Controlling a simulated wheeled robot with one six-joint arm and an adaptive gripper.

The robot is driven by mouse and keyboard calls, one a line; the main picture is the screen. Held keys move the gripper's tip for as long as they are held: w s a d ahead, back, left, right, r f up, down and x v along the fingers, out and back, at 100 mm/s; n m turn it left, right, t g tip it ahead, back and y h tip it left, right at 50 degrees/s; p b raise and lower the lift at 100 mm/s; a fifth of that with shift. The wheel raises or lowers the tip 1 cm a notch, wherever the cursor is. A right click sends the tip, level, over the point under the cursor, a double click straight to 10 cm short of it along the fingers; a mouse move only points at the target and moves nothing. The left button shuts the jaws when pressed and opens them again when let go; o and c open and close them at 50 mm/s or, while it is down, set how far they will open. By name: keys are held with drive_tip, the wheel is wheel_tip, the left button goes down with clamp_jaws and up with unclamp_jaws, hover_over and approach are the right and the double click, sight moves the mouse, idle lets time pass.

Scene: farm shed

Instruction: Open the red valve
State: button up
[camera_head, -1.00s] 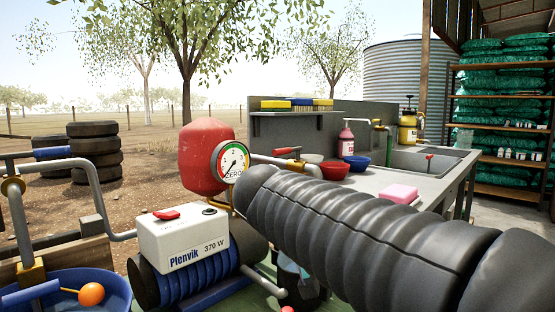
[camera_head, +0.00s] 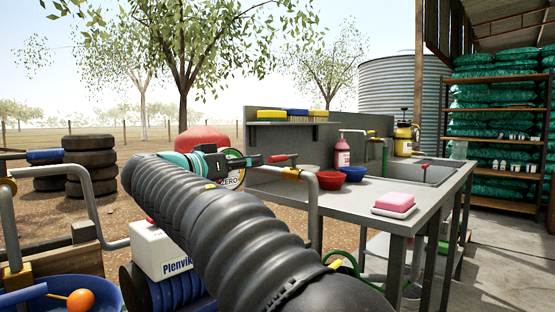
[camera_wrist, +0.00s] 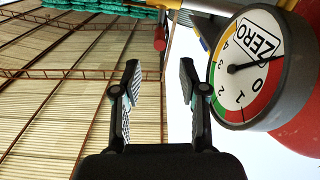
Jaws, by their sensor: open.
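The red valve handle (camera_head: 283,158) sits on a brass valve body (camera_head: 291,174) on a grey pipe, at the left end of the bench. My gripper (camera_head: 250,161) is in front of the pressure gauge (camera_head: 233,170), its fingers pointing right, just left of the red handle. In the wrist view my gripper (camera_wrist: 160,72) is open and empty. A small red piece (camera_wrist: 160,38), probably the handle's end, shows beyond the gap between the fingers. I cannot tell the exact distance to it. My arm hides part of the pipework below.
The red tank (camera_head: 203,137) and gauge are close beside my gripper. The white pump box (camera_head: 160,250) is below my arm. The bench (camera_head: 345,190) holds red and blue bowls, a pink sponge (camera_head: 395,201) and a soap bottle (camera_head: 342,152).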

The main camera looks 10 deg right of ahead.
sight(282, 158)
drive_tip(key=p+x, duration=0.1)
drive_tip(key=x, duration=0.9)
drive_tip(key=shift+d, duration=0.1)
clamp_jaws()
